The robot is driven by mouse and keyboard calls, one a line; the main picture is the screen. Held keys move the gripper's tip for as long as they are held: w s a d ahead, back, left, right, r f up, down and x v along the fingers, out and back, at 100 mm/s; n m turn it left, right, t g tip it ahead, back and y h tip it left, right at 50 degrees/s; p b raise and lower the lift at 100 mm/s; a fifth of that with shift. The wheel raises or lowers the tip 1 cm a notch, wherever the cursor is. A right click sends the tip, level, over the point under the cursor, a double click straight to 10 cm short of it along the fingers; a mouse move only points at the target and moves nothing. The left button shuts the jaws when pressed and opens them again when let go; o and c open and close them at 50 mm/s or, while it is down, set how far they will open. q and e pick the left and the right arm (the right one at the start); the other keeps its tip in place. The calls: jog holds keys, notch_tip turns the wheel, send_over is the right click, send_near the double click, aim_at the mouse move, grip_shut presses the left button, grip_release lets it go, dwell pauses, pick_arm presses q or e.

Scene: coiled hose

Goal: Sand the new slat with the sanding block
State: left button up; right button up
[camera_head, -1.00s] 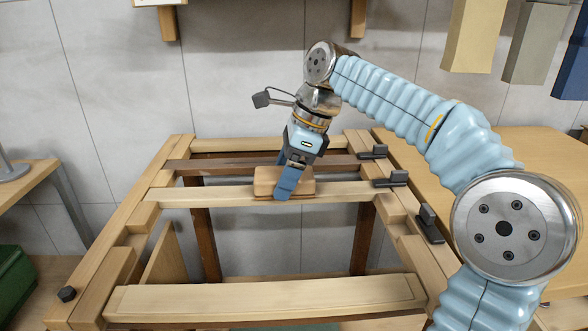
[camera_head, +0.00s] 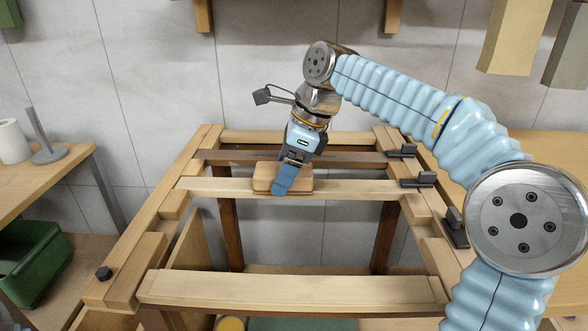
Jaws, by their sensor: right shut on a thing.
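A pale wooden slat (camera_head: 360,189) spans the wooden frame from left to right, just in front of a darker brown slat (camera_head: 350,160). My right gripper (camera_head: 284,180) reaches down from above and is shut on the sanding block (camera_head: 303,178), a brown wooden block. The block sits on the pale slat, left of its middle, and appears to touch its top. The fingers hide part of the block, and its underside cannot be seen. My left gripper is not in view.
Black clamps (camera_head: 418,181) stand along the frame's right rail. A wide pale board (camera_head: 290,289) crosses the front of the frame. A green bin (camera_head: 35,262) and a side table (camera_head: 45,178) with a white roll (camera_head: 13,142) are at left.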

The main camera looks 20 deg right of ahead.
aim_at(311, 169)
jog(key=shift+w+a+f, duration=0.1)
jog(key=shift+w+a, duration=0.35)
jog(key=shift+a, duration=0.4)
jog(key=shift+w+a, duration=0.4)
jog(key=shift+a, duration=0.45)
jog(key=shift+s+d+r, duration=0.1)
jog(key=shift+s+d, duration=0.2)
jog(key=shift+d, duration=0.3)
jog(key=shift+s+d+r, duration=0.1)
jog(key=shift+s+d, duration=0.15)
jog(key=shift+d, duration=0.35)
jog(key=shift+s+d, duration=0.3)
jog(key=shift+d, duration=0.3)
jog(key=shift+s+d+f, duration=0.1)
jog(key=shift+s+d, duration=0.3)
jog(key=shift+d, duration=0.4)
jog(key=shift+s+d+f, duration=0.1)
jog(key=shift+s+d, duration=0.25)
jog(key=shift+d, duration=0.45)
jog(key=shift+s+d+f, duration=0.1)
jog(key=shift+s+d, duration=0.3)
jog(key=shift+d, duration=0.4)
